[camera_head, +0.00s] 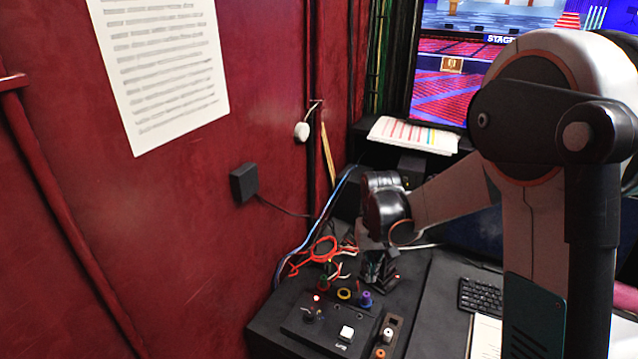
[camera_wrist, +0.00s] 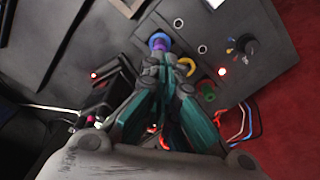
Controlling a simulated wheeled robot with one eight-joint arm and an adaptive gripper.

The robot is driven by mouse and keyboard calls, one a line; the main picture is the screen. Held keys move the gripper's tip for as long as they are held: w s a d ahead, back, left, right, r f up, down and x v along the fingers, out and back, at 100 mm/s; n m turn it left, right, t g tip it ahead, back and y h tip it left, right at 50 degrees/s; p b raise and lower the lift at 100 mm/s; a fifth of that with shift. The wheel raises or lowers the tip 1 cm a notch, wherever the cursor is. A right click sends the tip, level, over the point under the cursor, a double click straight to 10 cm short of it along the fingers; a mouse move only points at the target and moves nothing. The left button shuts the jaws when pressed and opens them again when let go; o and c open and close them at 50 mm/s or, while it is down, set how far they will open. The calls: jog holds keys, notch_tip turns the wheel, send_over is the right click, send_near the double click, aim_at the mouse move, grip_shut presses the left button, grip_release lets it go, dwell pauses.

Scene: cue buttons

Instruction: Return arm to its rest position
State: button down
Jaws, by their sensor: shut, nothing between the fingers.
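My gripper (camera_head: 378,268) points down over the back of the black cue button box (camera_head: 290,325), close to the purple-blue button. In the wrist view my gripper (camera_wrist: 163,68) is shut and empty, its fingertips close to the blue and purple button (camera_wrist: 160,42). I cannot tell whether the fingertips touch the button. A red light (camera_head: 317,298) glows on the box. My arm reaches in from the right.
A red wall (camera_head: 230,260) stands close on the left. Red and blue cables (camera_head: 322,250) lie behind the box. A keyboard (camera_head: 480,297) is on the desk at right. A monitor (camera_head: 455,70) and a paper stack (camera_head: 413,134) stand behind the arm.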

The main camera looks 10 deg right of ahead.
jog(key=s+r+t+b, duration=0.2)
jog(key=s+r+b, duration=0.2)
jog(key=s, duration=0.4)
jog(key=s+r+t+b, duration=0.3)
jog(key=s+r+b, duration=0.15)
jog(key=s, duration=0.35)
jog(key=s+f+t+b, duration=0.2)
jog(key=s, duration=0.4)
jog(key=shift+s+f+n, duration=0.2)
jog(key=shift+f+n, duration=0.05)
jog(key=shift+n, duration=0.15)
dwell(1.6)
